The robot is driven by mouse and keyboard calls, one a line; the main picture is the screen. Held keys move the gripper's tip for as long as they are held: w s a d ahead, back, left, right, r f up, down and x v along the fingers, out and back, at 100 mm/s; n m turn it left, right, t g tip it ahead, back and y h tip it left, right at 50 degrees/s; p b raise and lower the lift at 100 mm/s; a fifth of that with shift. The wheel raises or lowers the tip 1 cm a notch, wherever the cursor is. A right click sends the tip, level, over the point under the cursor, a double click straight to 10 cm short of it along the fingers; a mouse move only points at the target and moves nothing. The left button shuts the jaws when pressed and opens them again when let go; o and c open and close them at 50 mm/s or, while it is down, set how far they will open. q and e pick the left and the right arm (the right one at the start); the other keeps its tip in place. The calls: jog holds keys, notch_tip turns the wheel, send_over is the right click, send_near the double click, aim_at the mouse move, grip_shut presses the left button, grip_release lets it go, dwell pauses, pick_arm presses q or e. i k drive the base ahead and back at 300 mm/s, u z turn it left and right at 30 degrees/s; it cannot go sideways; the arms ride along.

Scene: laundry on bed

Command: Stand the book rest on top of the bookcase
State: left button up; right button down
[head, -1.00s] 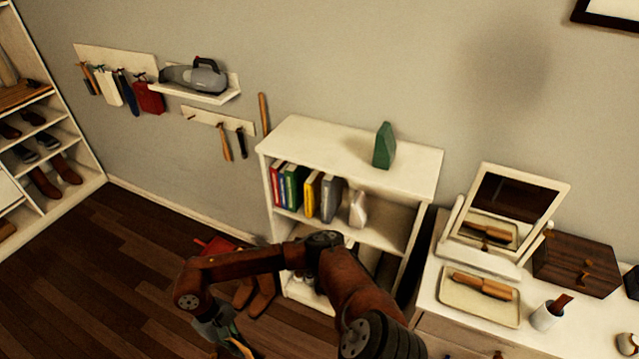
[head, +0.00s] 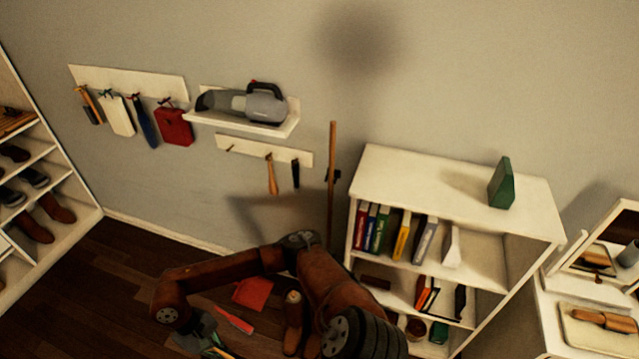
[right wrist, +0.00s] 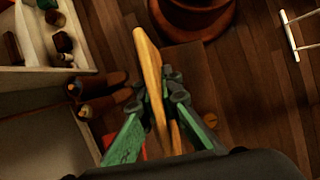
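The bookcase (head: 425,185) is white and stands against the wall on the right of the head view. A green wedge-shaped block (head: 502,184) stands upright on the right part of its top; the rest of the top is bare. My right gripper (right wrist: 170,82) has green fingers closed around a thin tan wooden piece, which looks like the book rest (right wrist: 148,68). The right gripper also shows low in the head view (head: 208,346), well left of the bookcase and below its top, near the floor. Most of the book rest is hidden there. My left gripper is not in view.
Boots (head: 293,325) and a red dustpan (head: 253,291) lie on the floor near my right arm. A broom handle (head: 332,185) leans left of the bookcase. A dresser (head: 560,325) stands at right.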

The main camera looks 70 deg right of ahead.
aim_at(437, 186)
jog(key=i, duration=0.2)
jog(key=z, duration=0.8)
